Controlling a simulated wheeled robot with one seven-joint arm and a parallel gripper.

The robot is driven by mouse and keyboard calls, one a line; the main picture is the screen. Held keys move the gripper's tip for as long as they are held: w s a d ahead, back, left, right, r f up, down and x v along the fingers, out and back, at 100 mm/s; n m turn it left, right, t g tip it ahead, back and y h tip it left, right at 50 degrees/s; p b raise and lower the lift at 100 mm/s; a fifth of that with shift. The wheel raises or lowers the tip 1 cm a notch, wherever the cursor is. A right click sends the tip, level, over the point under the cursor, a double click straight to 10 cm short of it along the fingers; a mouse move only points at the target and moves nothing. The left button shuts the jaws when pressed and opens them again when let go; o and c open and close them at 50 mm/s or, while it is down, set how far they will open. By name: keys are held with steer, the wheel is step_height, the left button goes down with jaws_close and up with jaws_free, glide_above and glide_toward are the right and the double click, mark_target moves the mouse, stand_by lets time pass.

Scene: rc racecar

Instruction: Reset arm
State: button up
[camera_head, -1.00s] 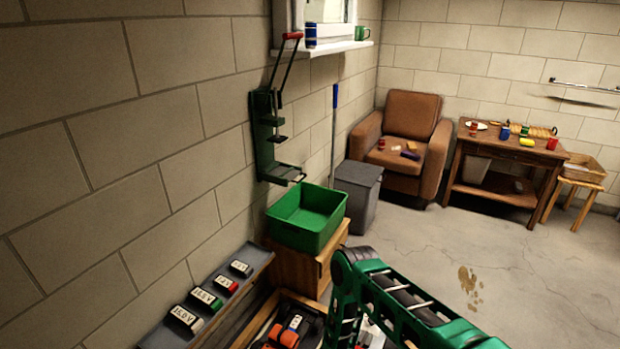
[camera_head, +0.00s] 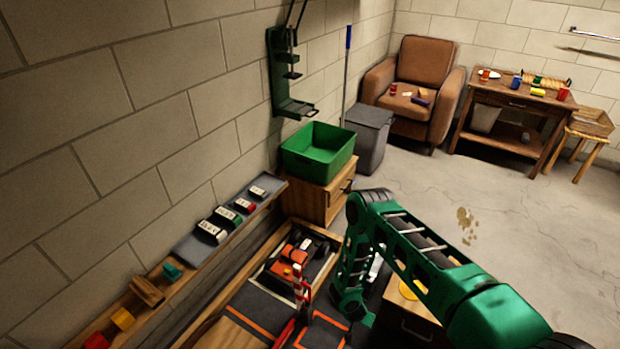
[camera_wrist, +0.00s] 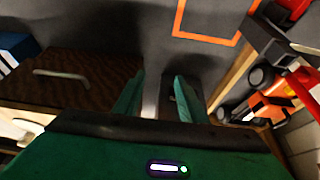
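My green arm (camera_head: 430,250) reaches in from the lower right in the head view, with its wrist end (camera_head: 352,300) hanging down beside the wooden-framed track box. In the wrist view my gripper (camera_wrist: 158,92) shows two green fingers set apart, with a visible gap between them. Nothing is held between them. The fingers point toward a dark surface; a brown drawer front with a pale handle (camera_wrist: 62,75) lies left of them. An orange-and-black toy car (camera_wrist: 268,105) is at the right. In the head view the fingertips are hard to make out.
The orange car (camera_head: 291,256) sits in the track box, near a red-and-white barrier (camera_head: 300,285). A wall shelf (camera_head: 185,290) holds labelled packs and coloured blocks. A green bin (camera_head: 318,152) stands on a wooden cabinet (camera_head: 335,198). Open floor (camera_head: 430,185) lies beyond the arm.

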steer(key=w+d+r, duration=0.2)
steer(key=w+r, duration=0.2)
steer(key=r, duration=0.4)
steer(key=w+d+r+h, duration=0.1)
steer(key=w+d+r, duration=0.25)
steer(key=r, duration=0.35)
steer(key=w+d+r, duration=0.2)
steer(key=w+r, duration=0.2)
steer(key=r, duration=0.4)
steer(key=s+d+r+g, duration=0.1)
steer(key=d+r, duration=0.4)
steer(key=r, duration=0.7)
steer(key=s+d+r+g, duration=0.15)
steer(key=d+r, duration=0.35)
steer(key=r, duration=0.7)
steer(key=s+d+r+g, duration=0.1)
steer(key=s+d+r, duration=0.2)
steer(key=s+r, duration=0.5)
steer(key=s+d+r, duration=0.4)
steer(key=s+r, duration=0.3)
steer(key=r, duration=0.2)
steer(key=s+a+r+y, duration=0.1)
steer(key=s+r, duration=0.3)
steer(key=s, duration=0.7)
steer(key=s+a+r+y, duration=0.2)
steer(key=s+r, duration=0.3)
steer(key=s, duration=0.6)
steer(key=shift+s+y, duration=0.2)
steer(key=shift+y, duration=0.2)
